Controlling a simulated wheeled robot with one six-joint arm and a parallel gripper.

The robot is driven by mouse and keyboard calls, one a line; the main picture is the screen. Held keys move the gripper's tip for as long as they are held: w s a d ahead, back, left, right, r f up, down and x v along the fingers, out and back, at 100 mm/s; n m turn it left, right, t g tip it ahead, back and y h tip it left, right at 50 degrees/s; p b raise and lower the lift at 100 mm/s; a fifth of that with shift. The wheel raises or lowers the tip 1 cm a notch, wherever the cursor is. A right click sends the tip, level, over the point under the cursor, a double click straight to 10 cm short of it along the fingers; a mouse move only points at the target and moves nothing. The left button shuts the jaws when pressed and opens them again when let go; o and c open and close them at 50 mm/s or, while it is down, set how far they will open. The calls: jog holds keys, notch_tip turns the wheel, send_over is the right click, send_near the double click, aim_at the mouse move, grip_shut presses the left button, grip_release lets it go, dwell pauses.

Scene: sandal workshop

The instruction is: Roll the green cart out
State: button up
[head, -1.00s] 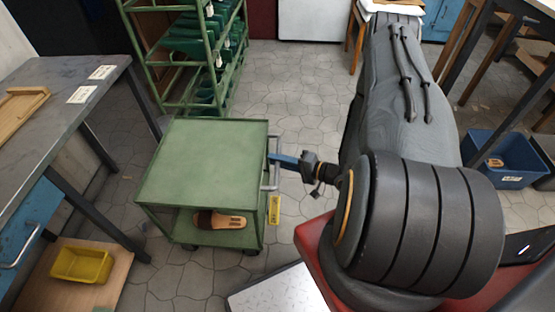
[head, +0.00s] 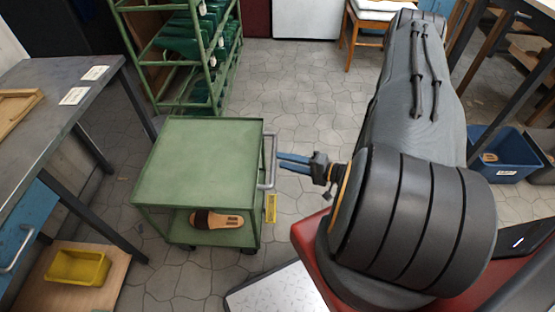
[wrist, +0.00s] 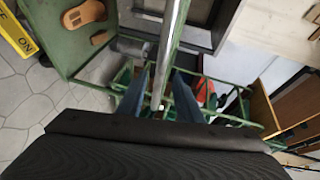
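The green cart (head: 200,160) stands at centre left, its flat top bare. A metal handle (head: 272,180) is on its right side, with a yellow tag (head: 271,208) below. A sandal (head: 217,220) lies on its lower shelf. My gripper (head: 279,161) is just right of the handle, its two blue fingers apart and empty. In the wrist view the handle (wrist: 174,25) runs as a bright bar in line with the gap between my fingers (wrist: 164,78). I cannot tell whether it is inside the gap.
A green rack (head: 180,60) stands behind the cart. A grey workbench (head: 60,110) is at the left, with a yellow bin (head: 77,267) on the board below. A blue bin (head: 503,160) is on the right. Tiled floor is open behind and right of the cart.

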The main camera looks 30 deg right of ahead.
jog(key=shift+v, duration=1.25)
jog(key=w+d+r+n+g+h+p, duration=0.35)
jog(key=w+r+h, duration=0.2)
jog(key=w, duration=0.25)
notch_tip(320, 180, up, 13)
jog(key=n+g+h+p, duration=0.2)
jog(key=n+g+h, duration=0.1)
jog(key=h, duration=0.1)
jog(key=s+a+r+n+g+p, duration=0.1)
jog(key=s+a+r+g, duration=0.2)
jog(key=s+a+r, duration=0.5)
jog(key=s+a+r+n+g+p, duration=0.2)
jog(key=s+a+r, duration=0.6)
jog(key=s+r, duration=0.4)
jog(key=shift+s+a+g, duration=0.25)
jog(key=shift+s+g, duration=0.3)
jog(key=shift+s, duration=0.1)
